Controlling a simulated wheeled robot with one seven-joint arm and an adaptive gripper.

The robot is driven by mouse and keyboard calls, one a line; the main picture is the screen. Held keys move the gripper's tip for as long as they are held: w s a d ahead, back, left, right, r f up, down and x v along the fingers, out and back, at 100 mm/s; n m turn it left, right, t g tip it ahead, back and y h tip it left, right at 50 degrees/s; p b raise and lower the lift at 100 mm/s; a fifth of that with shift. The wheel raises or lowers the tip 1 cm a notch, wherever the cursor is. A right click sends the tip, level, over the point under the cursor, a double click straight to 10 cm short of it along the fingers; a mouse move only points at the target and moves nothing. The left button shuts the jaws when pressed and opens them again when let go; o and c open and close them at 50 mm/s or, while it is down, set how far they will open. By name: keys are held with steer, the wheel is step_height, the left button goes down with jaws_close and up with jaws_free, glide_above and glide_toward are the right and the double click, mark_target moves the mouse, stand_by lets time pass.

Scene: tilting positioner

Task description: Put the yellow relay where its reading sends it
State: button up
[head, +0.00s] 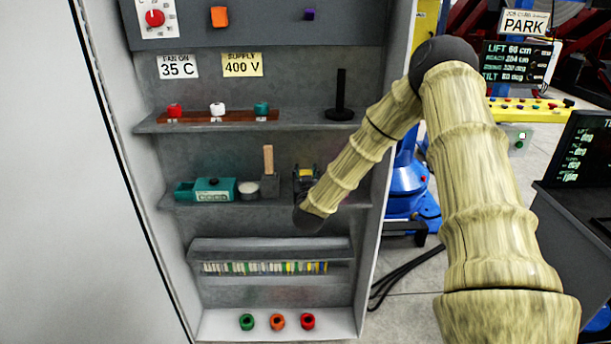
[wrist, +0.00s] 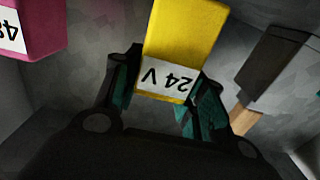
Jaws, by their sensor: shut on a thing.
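The yellow relay (wrist: 186,35) stands between my fingers in the wrist view, with a white label reading 24 V upside down. My gripper (wrist: 160,88) is shut on its labelled end; teal pads show on the fingers. In the head view my gripper (head: 306,173) is at the right end of the cabinet's middle shelf (head: 235,200), and the relay is too small and covered to make out clearly. I cannot tell whether the relay touches the shelf.
A magenta block (wrist: 35,22) with a partly cut-off label is left of the relay. A wooden-handled tool (head: 268,160) stands close beside my gripper. The upper shelf (head: 300,123) holds coloured knobs and a black post (head: 341,98). Signs read 35 C (head: 178,67) and 400 V (head: 242,65).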

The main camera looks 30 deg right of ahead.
steer(key=shift+f, duration=0.25)
steer(key=shift+f, duration=0.1)
steer(key=o, duration=1.2)
